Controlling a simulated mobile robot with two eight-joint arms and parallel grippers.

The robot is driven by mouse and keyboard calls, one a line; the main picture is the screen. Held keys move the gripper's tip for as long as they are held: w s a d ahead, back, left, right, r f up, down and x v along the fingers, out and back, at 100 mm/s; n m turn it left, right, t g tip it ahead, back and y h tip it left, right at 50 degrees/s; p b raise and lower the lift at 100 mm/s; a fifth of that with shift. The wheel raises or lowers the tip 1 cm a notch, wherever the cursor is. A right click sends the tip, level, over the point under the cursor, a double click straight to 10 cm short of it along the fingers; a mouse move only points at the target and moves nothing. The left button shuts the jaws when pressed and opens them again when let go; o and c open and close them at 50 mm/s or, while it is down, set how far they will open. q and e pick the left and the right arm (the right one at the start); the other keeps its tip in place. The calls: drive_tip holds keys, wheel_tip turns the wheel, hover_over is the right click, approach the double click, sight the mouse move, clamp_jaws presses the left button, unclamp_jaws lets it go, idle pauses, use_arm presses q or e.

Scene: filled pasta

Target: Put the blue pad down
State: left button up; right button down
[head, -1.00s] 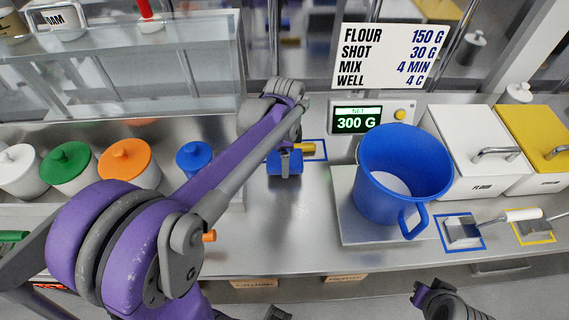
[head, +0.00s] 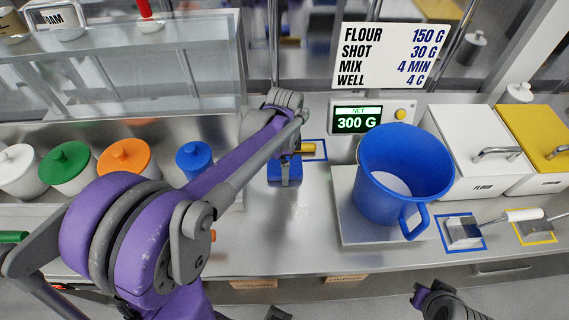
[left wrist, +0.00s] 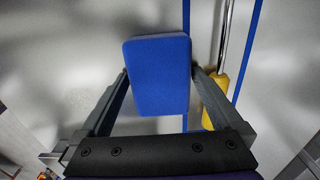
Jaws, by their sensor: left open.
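The blue pad (head: 284,174) is a small block on or just above the steel counter, left of the scale; the head view does not settle its exact height. In the left wrist view the pad (left wrist: 158,80) lies between the two fingertips. My left gripper (head: 287,158) points down over the pad, and its fingers (left wrist: 160,72) are open, one on each side of the pad. Whether either finger still touches the pad is unclear. My right gripper (head: 428,295) is at the bottom right, away from the pad, and its jaw opening is unclear.
A blue-outlined spot with a yellow-handled tool (head: 309,148) is just right of the pad. The scale (head: 350,226) holds a blue jug (head: 403,175); its display (head: 356,123) reads 300 G. Lidded jars stand at left. The counter in front of the pad is clear.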

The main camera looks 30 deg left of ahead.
use_arm(q)
wheel_tip(320, 180, up, 12)
drive_tip(key=f, duration=0.1)
drive_tip(key=s+d+f+n+t, duration=0.1)
drive_tip(key=s+d+f+n, duration=0.1)
drive_tip(key=s+n, duration=0.1)
drive_tip(key=s+d+f+n+t, duration=0.2)
drive_tip(key=s+f+n, duration=0.1)
drive_tip(key=s, duration=0.3)
drive_tip(key=s+d+f+n+t, duration=0.2)
drive_tip(key=s+f+n, duration=0.1)
drive_tip(key=s+n, duration=0.2)
drive_tip(key=shift+d+p, duration=0.25)
drive_tip(key=shift+p, duration=0.1)
drive_tip(key=shift+s+d+f+n+t, duration=0.15)
drive_tip(key=shift+s+f+n+t, duration=0.15)
idle(0.3)
